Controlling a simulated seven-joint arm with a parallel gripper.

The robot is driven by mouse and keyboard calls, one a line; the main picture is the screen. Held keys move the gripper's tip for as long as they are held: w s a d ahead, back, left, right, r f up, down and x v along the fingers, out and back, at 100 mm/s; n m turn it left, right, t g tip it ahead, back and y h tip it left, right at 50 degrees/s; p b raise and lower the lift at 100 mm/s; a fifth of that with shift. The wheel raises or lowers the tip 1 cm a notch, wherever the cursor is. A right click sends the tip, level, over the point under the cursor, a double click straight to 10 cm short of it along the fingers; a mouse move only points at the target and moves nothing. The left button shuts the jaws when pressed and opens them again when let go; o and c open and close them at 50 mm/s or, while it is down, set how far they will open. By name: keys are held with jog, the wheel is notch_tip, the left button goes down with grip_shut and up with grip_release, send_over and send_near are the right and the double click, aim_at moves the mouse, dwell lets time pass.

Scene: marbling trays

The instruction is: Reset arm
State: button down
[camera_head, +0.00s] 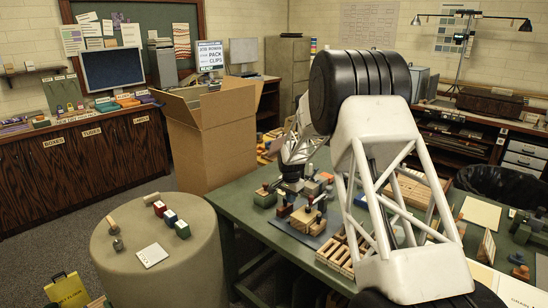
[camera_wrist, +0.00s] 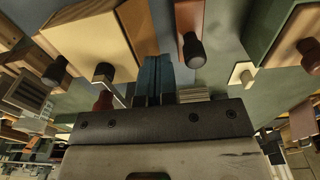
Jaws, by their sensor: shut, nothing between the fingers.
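My gripper (camera_wrist: 160,62) shows in the wrist view as two dark bluish fingers side by side, shut with nothing between them. The dark wrist mount fills the bottom of that view. In the head view my arm reaches over the green table (camera_head: 250,222), and the wrist end is above a cluster of small wooden blocks and knobbed pieces. The fingertips are hard to make out there. In the wrist view, knobbed blocks, among them a tan one (camera_wrist: 88,45) and a reddish one (camera_wrist: 189,22), lie around the fingers. Whether the fingers touch any of them I cannot tell.
A slatted wooden rack (camera_head: 340,258) lies on the table near my arm. An open cardboard box (camera_head: 212,140) stands behind. A round pedestal (camera_head: 120,265) at left holds small blocks and a white card (camera_head: 151,255). A black bin (camera_head: 503,186) is at right.

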jog(key=s+d+r+n+t, duration=0.1)
jog(key=s+d+r+n, duration=0.15)
jog(key=s+r, duration=1.05)
jog(key=s+d+r+n, duration=0.2)
jog(key=s+d+r, duration=0.1)
jog(key=s+r, duration=1.05)
jog(key=s+d+f+n+t, duration=0.1)
jog(key=s+n, duration=0.3)
jog(key=s, duration=3.3)
jog(key=shift+s+d+f, duration=0.25)
jog(key=shift+d, duration=0.2)
